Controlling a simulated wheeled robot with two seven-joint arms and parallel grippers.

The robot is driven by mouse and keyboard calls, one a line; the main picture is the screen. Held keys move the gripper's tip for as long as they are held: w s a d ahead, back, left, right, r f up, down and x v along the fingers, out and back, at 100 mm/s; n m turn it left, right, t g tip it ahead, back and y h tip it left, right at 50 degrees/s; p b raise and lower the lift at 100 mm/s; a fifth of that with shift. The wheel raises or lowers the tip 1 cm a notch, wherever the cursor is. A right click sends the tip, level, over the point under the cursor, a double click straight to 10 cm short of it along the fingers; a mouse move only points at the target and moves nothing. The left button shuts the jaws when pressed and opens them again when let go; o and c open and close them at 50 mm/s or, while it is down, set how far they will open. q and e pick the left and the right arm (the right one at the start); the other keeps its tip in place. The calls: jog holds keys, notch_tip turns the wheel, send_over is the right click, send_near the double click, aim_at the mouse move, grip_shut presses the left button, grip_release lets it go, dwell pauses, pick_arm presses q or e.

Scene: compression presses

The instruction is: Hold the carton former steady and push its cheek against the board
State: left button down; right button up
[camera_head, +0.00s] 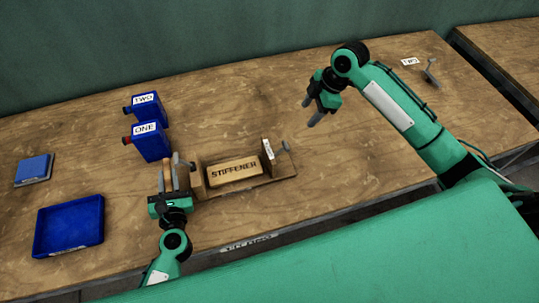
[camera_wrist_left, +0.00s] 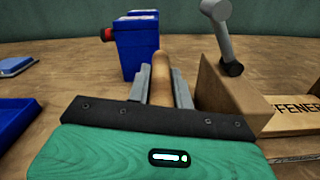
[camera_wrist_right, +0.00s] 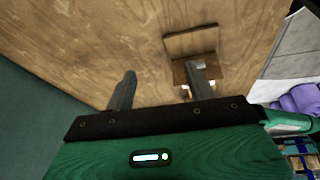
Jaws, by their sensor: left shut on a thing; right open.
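The carton former is a wooden base (camera_head: 273,184) with an upright block (camera_head: 199,182) at its left and a labelled cheek (camera_head: 268,150) with a grey handle (camera_head: 286,146) at its right. The board marked STIFFENER (camera_head: 234,171) lies between them; a gap shows between board and cheek. My left gripper (camera_head: 172,178) is shut on an upright rounded wooden grip (camera_wrist_left: 161,76) beside the block's left side; the block also shows in the left wrist view (camera_wrist_left: 226,92). My right gripper (camera_head: 312,111) is open and empty, above the table behind the cheek, apart from it.
Two blue boxes, ONE (camera_head: 151,146) and TWO (camera_head: 149,109), stand behind my left gripper. Another label TWO (camera_head: 409,62) and grey handle (camera_head: 431,72) are at far right. The table's middle back is clear.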

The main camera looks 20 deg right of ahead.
jog(key=n+g, duration=0.2)
send_near(286, 145)
jog(key=shift+y, duration=0.3)
jog(key=x, duration=1.2)
jog(key=shift+d+f, duration=0.2)
jog(key=shift+d, duration=0.05)
jog(key=c, duration=1.1)
